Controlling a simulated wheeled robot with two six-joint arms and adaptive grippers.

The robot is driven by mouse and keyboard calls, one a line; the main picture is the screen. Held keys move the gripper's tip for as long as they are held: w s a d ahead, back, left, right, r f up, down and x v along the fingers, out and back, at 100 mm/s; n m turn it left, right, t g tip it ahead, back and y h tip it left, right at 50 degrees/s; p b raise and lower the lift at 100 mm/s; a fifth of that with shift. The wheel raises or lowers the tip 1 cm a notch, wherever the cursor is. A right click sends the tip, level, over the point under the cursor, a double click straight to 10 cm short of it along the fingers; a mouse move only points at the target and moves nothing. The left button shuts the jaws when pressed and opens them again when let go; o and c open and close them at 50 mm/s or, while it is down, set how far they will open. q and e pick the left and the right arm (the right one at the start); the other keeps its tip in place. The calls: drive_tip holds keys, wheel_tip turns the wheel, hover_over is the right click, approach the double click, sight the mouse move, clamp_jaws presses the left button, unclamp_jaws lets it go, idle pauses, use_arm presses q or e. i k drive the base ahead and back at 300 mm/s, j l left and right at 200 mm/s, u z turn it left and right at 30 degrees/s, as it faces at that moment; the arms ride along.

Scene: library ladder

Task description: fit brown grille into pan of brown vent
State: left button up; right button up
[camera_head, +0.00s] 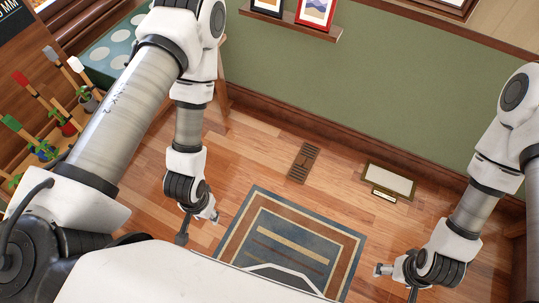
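A brown slotted grille (303,162) lies on the wood floor near the green wall, its long side pointing toward the wall. I cannot tell whether it lies loose or sits in a recess. To its right, a shallow rectangular frame with a brownish rim and pale inside (388,181) lies on the floor, with a small label plate at its front edge. I cannot tell whether this is the vent's pan. My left gripper (196,226) hangs left of the rug, well short of the grille. My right gripper (398,281) is right of the rug. Both seem empty; their fingers are unclear.
A blue rug with brown and cream borders (290,240) lies between the grippers. A dark baseboard runs along the green wall (370,85), with a picture shelf (290,25) above. Potted plants and a dotted teal surface stand at left. The floor around the grille is clear.

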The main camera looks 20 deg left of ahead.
sight(384, 177)
drive_tip(key=u, duration=0.15)
drive_tip(key=i+l+u, duration=0.25)
drive_tip(key=i+l, duration=1)
drive_tip(key=l, duration=0.05)
